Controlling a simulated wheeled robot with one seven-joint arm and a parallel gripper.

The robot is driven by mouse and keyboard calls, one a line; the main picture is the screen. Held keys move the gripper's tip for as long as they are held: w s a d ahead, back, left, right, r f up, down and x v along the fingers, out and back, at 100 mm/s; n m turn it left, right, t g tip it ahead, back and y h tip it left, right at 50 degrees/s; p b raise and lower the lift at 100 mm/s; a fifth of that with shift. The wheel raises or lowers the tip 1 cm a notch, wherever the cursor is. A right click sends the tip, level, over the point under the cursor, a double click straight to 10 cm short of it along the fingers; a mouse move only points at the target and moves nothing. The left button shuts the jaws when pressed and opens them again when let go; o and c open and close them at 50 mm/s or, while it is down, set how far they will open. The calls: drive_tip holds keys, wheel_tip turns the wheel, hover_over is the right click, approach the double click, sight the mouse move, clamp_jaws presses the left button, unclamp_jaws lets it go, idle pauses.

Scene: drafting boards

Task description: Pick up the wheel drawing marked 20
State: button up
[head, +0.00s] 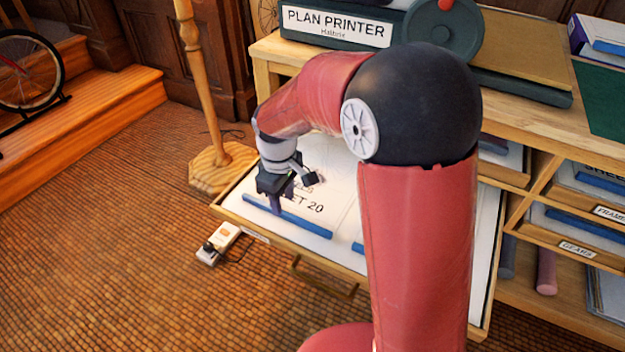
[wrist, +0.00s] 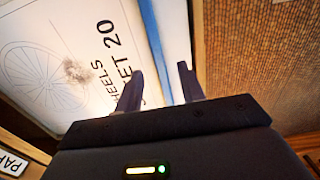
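The wheel drawing marked 20 (head: 336,219) lies flat in an open drawer. It is a white sheet with a blue strip (head: 303,222) along its front edge. In the wrist view the sheet (wrist: 95,15) shows a spoked wheel, a grey smudge and partly covered lettering ending in 20. My gripper (head: 275,208) is above the strip's left part. In the wrist view my gripper (wrist: 160,82) is open, its two fingers apart with the blue strip (wrist: 158,45) running between them. I cannot tell whether the fingers touch the strip or sheet.
The drawer (head: 335,265) also holds another sheet with a blue strip (head: 358,247), partly hidden by my arm. A plan printer (head: 335,28) stands on the cabinet. Shelves with sheets are at right. A small white device (head: 218,243) lies on the floor by the drawer.

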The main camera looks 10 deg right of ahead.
sight(284, 212)
wheel_tip(284, 212, down, 4)
drive_tip(key=shift+w+f, duration=0.1)
clamp_jaws()
